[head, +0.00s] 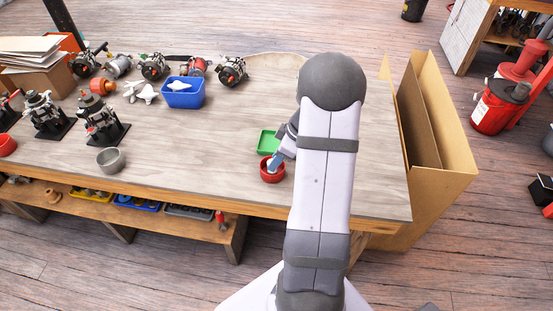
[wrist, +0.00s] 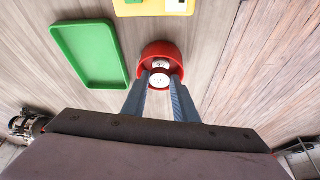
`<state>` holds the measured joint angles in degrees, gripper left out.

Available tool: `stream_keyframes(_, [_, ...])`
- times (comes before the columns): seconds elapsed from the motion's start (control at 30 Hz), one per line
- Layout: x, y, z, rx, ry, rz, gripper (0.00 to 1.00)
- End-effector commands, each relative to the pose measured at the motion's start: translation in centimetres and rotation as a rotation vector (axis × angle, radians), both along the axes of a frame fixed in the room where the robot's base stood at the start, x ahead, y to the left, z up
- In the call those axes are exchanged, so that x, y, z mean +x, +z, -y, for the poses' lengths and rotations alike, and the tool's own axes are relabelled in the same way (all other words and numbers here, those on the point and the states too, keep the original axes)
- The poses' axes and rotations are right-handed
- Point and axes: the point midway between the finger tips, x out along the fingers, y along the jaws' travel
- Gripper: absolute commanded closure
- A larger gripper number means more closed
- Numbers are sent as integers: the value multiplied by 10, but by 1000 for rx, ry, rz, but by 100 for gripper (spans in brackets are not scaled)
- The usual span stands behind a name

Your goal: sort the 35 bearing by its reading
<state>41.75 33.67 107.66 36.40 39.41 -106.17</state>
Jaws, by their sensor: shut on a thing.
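My gripper (wrist: 160,82) is shut on a small bearing (wrist: 159,80) whose white face reads 35 in the wrist view. The bearing is at the near side of a red bowl (wrist: 152,48), over or inside its rim; I cannot tell its exact height. Another white-faced piece (wrist: 161,64) shows just beyond it in the bowl. In the head view my gripper's blue fingers (head: 277,162) reach down into the red bowl (head: 265,176), and the bearing is hidden. A green tray (wrist: 119,70) lies to the left of the bowl in the wrist view, empty.
A yellow device (wrist: 133,9) with a white panel sits beyond the bowl in the wrist view. In the head view, a grey bowl (head: 110,161), a blue bin (head: 184,97) and several alternators (head: 153,67) stand left. A cardboard box (head: 447,130) stands off the table's right edge.

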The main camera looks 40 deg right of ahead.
Motion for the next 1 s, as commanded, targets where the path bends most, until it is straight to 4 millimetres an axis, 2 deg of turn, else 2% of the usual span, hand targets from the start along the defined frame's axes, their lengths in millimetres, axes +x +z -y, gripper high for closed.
stream_keyframes(0.23, [0, 0, 0, 0, 0, 0, 100])
stream_keyframes(0.27, [0, 0, 0, 0, 0, 0, 67])
stream_keyframes(0.3, [0, 0, 0, 0, 0, 0, 57])
stream_keyframes(0.33, [0, 0, 0, 0, 0, 0, 52])
stream_keyframes(0.53, [0, 0, 0, 0, 0, 0, 52])
stream_keyframes(0.57, [0, 0, 0, 0, 0, 0, 57])
stream_keyframes(0.6, [0, 0, 0, 0, 0, 0, 66])
stream_keyframes(0.63, [0, 0, 0, 0, 0, 0, 68])
stream_keyframes(1.0, [0, 0, 0, 0, 0, 0, 68])
